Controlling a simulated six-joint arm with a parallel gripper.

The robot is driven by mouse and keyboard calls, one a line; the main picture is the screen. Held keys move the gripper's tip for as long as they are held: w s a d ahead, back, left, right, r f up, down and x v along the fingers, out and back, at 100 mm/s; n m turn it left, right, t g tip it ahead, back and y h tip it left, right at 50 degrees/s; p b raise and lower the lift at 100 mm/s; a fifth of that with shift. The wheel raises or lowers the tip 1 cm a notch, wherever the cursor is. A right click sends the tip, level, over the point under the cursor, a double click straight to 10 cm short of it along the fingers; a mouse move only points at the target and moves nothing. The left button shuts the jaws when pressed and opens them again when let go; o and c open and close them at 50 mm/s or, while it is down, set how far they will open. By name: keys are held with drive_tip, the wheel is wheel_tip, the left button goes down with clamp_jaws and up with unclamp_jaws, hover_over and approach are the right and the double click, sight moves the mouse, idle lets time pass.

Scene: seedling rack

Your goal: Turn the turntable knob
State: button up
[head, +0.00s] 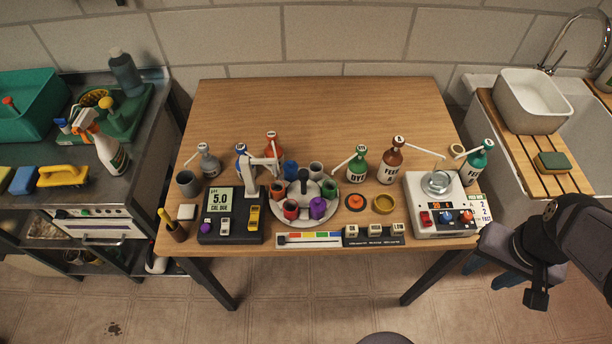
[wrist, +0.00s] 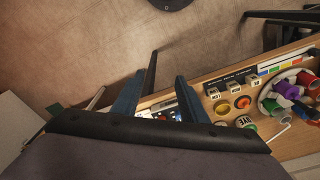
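The turntable (head: 329,206) is a round pale plate near the front middle of the wooden table. Several coloured cups stand around its rim, and a grey knob (head: 303,187) rises at its centre. In the wrist view the turntable (wrist: 264,101) is at the right edge, partly cut off; I cannot clearly make out its knob there. My gripper (head: 506,276) is off the table's front right corner, well to the right of the turntable. In the wrist view its two dark blue fingers (wrist: 160,80) stand apart with nothing held between them.
The white device (head: 435,225) with a glass dish stands at the table's right end. A pH meter (head: 230,220) is left of the turntable. Pump bottles (head: 390,165) stand behind and to the right. A label strip (head: 373,238) lies in front. The table's back half is clear.

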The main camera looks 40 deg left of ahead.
drive_tip(key=w+a+f+n+b, duration=0.1)
drive_tip(key=w+a+n+b, duration=0.3)
drive_tip(key=a, duration=0.7)
drive_tip(key=n+t+y+b, duration=0.1)
drive_tip(key=n+y+b, duration=0.35)
drive_tip(key=b, duration=0.25)
approach(304, 173)
drive_tip(key=a, duration=0.1)
drive_tip(key=shift+n+h, duration=0.35)
drive_tip(key=shift+n, duration=0.1)
drive_tip(key=shift+p+x, duration=0.4)
drive_tip(key=shift+x, duration=3.6)
drive_tip(key=shift+d, duration=0.15)
clamp_jaws()
